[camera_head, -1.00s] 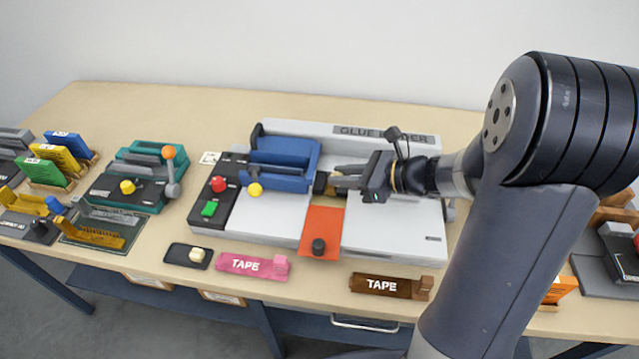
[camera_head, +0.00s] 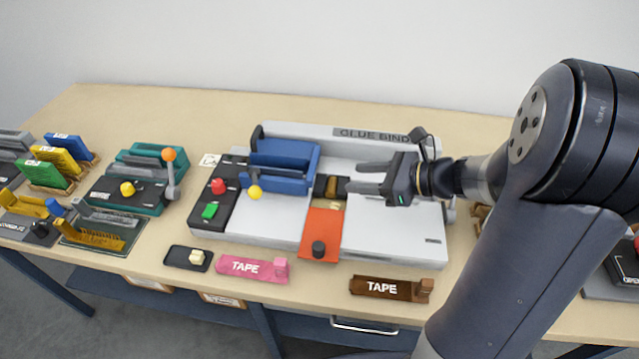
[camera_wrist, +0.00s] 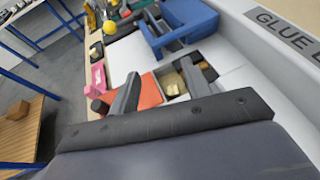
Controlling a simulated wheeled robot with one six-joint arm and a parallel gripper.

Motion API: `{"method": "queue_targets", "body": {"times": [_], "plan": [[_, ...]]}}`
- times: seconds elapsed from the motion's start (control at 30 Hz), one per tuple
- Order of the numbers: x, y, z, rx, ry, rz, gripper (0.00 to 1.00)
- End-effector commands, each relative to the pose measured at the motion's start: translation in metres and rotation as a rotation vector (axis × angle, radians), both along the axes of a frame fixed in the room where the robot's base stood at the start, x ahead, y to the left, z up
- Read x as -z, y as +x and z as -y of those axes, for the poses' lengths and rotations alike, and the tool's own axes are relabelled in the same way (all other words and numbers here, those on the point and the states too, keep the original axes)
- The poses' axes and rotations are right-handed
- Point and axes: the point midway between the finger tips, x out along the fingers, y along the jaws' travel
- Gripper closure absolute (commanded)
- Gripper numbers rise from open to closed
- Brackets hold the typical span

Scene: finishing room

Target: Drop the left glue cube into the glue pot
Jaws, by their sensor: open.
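The glue pot (camera_head: 320,186) is a small dark open box set in the grey glue binder, with amber content. A pale yellowish cube (camera_head: 334,206) shows at the pot's front side; the wrist view also shows this cube (camera_wrist: 173,88) between my fingers, apart from them. I cannot tell if it lies fully inside the pot. Another cream glue cube (camera_head: 196,256) sits on the right part of a black tray (camera_head: 176,254), whose left part is bare. My gripper (camera_head: 355,178) is open and empty, just right of the pot.
The blue clamp (camera_head: 284,165) stands left of the pot, and an orange plate (camera_head: 322,229) with a dark knob lies in front. A pink tape holder (camera_head: 240,266) and a brown tape holder (camera_head: 378,287) lie along the front edge. The binder's right bed is clear.

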Motion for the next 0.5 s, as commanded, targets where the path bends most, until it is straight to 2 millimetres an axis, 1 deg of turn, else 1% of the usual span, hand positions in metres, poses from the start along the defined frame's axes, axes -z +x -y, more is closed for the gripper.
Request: {"method": "queue_targets", "body": {"times": [0.03, 0.2, 0.33, 0.5], "plan": [[-0.004, -0.004, 0.01, 0.004, -0.001, 0.003, 0.54], [-0.015, -0.015, 0.033, 0.004, -0.002, 0.001, 0.54], [-0.02, -0.021, 0.044, 0.002, -0.002, 0.001, 0.54], [-0.023, -0.025, 0.051, 0.0, 0.0, 0.0, 0.54]]}}
